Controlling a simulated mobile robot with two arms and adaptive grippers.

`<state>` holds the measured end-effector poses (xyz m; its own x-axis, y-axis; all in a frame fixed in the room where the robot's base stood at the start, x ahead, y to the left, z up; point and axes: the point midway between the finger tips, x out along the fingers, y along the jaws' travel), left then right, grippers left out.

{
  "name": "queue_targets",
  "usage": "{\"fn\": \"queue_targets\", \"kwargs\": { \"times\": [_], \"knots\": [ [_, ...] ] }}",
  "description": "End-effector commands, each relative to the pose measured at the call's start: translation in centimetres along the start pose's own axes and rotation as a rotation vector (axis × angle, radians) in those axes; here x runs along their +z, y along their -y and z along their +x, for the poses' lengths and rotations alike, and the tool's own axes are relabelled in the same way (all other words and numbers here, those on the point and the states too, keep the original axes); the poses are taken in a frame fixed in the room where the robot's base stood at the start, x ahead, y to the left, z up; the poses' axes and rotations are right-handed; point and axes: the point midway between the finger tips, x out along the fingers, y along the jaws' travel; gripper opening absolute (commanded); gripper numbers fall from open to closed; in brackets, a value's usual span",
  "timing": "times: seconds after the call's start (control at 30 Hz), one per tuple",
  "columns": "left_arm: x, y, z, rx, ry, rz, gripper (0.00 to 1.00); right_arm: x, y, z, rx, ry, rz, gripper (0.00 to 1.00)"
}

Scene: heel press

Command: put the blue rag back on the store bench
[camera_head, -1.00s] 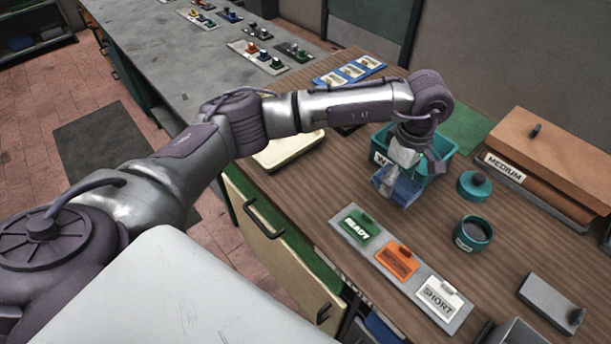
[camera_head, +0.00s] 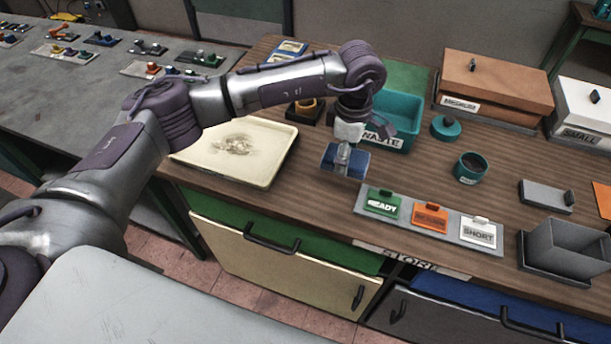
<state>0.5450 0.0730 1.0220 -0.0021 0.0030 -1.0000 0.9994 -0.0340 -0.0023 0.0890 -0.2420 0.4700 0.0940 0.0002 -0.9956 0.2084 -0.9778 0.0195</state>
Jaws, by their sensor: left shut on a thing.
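My left gripper (camera_head: 344,150) is shut on the blue rag (camera_head: 347,163). It holds the rag in front of the teal waste bin, above or at the wooden store bench (camera_head: 330,213); I cannot tell whether the rag touches the bench top. The rag hangs as a small folded blue piece, partly hidden by the fingers. A "STORE" label (camera_head: 412,259) sits on the bench's front edge. My right gripper is not in view.
The cream tray (camera_head: 284,168) with a dark stain lies left of the rag. The teal waste bin (camera_head: 402,112) stands behind it. A rail with ready and short tags (camera_head: 428,222) lies to the right, near a grey open box (camera_head: 565,250). Bare wood shows between tray and rail.

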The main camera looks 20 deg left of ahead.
Motion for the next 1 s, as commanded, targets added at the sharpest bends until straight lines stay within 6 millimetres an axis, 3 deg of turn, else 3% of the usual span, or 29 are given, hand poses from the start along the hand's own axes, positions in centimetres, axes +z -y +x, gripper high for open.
{"fn": "queue_targets", "kwargs": {
  "times": [0.03,0.2,0.37,0.57,0.8,1.0],
  "knots": [
    [-1.4,0.6,0.2,-0.004,-0.002,-0.004,0.35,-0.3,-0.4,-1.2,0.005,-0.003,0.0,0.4],
    [-4.8,1.9,2.5,-0.005,-0.002,-0.004,0.35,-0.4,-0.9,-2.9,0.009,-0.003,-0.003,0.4],
    [-6.8,2.6,4.0,-0.002,0.0,-0.001,0.35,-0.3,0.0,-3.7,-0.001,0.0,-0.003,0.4],
    [-7.2,2.8,5.5,-0.004,0.0,0.0,0.35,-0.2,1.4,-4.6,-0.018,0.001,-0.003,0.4],
    [-7.2,2.7,8.4,0.0,0.0,0.001,0.35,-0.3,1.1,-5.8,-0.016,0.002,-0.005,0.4],
    [-7.2,2.7,8.6,0.001,0.0,0.001,0.35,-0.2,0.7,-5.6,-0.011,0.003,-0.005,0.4]
  ]
}}
